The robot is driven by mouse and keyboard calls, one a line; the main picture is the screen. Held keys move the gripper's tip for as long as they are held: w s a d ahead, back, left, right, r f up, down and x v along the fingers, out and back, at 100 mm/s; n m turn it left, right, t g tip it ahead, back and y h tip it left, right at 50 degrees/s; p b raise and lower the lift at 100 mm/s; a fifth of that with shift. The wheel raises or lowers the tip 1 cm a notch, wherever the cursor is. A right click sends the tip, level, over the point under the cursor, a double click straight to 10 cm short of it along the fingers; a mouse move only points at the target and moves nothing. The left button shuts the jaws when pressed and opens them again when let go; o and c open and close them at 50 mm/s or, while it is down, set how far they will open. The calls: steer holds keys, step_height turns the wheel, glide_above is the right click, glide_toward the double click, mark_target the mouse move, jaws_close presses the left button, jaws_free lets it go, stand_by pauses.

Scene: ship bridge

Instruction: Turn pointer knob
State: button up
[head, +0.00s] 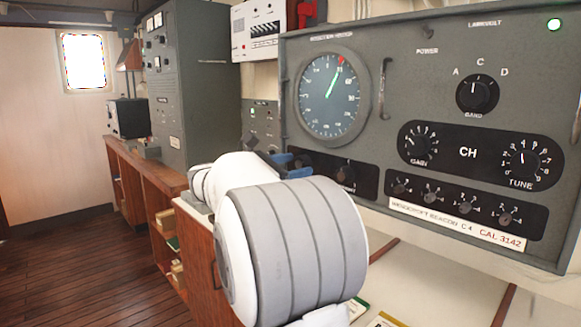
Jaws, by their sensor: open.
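The grey radio panel fills the right side and carries several black pointer knobs. The large BAND knob (477,94) has its white mark pointing up towards C, between A and D. Below it on a black strip are the GAIN knob (418,145), its mark to the upper left, and the TUNE knob (521,162), its mark about upward. Another knob (345,174) sits under the dial, beside my arm. My gripper (272,156) is open, in front of the panel's lower left; it is partly hidden behind my own arm, and I see nothing in it.
A round dial (332,95) with a green needle is above my gripper. A curved handle (384,88) stands out from the panel between dial and knobs. Small knobs (431,192) line the lower edge. A pale desk (420,285) lies below; wooden floor is open at left.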

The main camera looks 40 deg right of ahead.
steer(key=a, duration=0.7)
steer(key=shift+a, duration=0.4)
steer(key=s+a+f+m+t+y+p, duration=0.2)
steer(key=s+a+f+m+y+p, duration=0.2)
steer(key=s+a+f+m+y, duration=1.1)
steer(key=s+a+f+y, duration=0.3)
steer(key=s+a+f, duration=0.2)
steer(key=a+f, duration=0.2)
steer(key=shift+a+f+t+p, duration=0.3)
steer(key=shift+f, duration=0.25)
